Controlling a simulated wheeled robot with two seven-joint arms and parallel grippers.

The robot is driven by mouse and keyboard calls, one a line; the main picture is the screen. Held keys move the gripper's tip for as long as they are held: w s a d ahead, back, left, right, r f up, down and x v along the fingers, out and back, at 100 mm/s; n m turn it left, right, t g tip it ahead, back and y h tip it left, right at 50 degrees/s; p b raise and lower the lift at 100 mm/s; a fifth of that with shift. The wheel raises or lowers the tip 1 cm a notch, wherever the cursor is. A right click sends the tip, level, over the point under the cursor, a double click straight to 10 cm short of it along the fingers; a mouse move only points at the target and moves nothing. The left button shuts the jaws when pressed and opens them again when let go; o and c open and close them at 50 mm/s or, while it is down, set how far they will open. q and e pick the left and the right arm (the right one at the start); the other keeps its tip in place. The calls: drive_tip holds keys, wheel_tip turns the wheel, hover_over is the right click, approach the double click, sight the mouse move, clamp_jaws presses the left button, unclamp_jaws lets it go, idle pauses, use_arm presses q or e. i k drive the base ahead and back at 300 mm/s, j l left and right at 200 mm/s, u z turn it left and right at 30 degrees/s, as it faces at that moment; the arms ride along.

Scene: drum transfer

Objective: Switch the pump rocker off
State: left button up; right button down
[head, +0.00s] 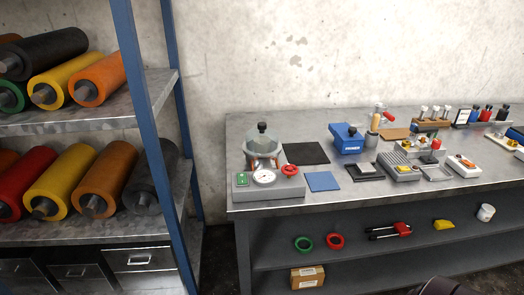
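A grey pump-like unit (273,190) stands at the near left end of the metal workbench. Its front carries a small green panel (242,180) on the left, which may hold the rocker; the rocker's position is too small to tell. A white round gauge (263,177) sits beside the panel, and a red round knob (290,170) is at the right. A vessel with a dark knobbed lid (263,143) rises behind them. Neither of my grippers shows in the head view.
The workbench (218,215) also bears a black mat (306,153), a blue mat (322,181), a blue box (346,139) and several small devices to the right. A blue-posted rack (146,110) with coloured rollers stands left of the bench. A dark rounded shape is at bottom right.

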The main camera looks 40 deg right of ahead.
sight(241, 177)
drive_tip(key=z, duration=1.25)
